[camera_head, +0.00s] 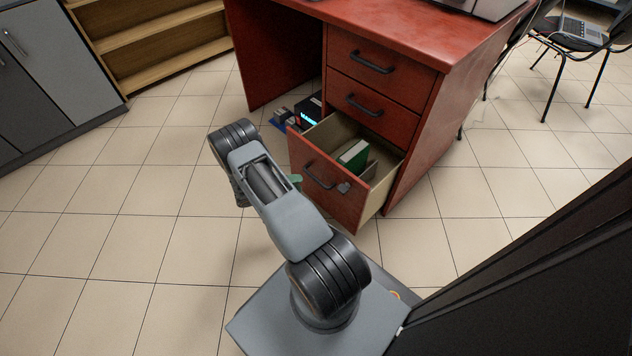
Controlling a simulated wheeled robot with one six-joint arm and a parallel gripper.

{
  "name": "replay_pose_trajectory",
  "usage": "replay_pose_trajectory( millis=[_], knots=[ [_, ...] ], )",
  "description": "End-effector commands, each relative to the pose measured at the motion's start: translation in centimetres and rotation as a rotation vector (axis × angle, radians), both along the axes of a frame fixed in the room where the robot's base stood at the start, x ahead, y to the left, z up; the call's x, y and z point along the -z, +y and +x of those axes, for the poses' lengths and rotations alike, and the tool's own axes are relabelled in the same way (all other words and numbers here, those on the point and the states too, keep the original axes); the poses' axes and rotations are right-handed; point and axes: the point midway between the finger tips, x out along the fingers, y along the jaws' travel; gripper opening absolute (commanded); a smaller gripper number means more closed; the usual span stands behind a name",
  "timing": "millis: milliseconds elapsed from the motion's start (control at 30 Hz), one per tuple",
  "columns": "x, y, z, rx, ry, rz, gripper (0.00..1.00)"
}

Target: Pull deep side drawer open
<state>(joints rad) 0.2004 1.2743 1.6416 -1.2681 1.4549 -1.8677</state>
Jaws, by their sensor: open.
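The red desk (415,50) has a stack of drawers. Its deep bottom drawer (335,203) is pulled well out, with its pale inside showing. A dark bar handle (318,177) is on its front. A green book or folder (353,155) stands inside the drawer. My arm reaches up in front of the drawer's left side.
Two upper drawers (372,88) are shut. A dark device with a lit display (309,111) is on the floor under the desk. A grey cabinet (48,65) and wooden shelf (150,40) are at upper left. A dark panel (540,285) stands close at right. Left floor is clear.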

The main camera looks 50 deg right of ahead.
Motion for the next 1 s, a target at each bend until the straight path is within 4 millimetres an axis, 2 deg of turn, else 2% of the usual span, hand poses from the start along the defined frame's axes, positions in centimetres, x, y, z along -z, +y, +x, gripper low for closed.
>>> replay_pose_trajectory(
  millis=[200, 400, 600, 933, 1000],
  knots=[
    [1.0, -3.6, -1.9, 0.004, -0.001, 0.000, 0.41],
    [1.3, -5.8, -2.9, 0.003, -0.003, 0.000, 0.41],
    [1.4, -6.8, -3.5, 0.001, -0.002, 0.001, 0.41],
    [1.4, -7.0, -3.6, 0.001, -0.003, 0.001, 0.41],
    [1.4, -6.9, -3.5, 0.001, -0.003, 0.001, 0.35]
  ],
)
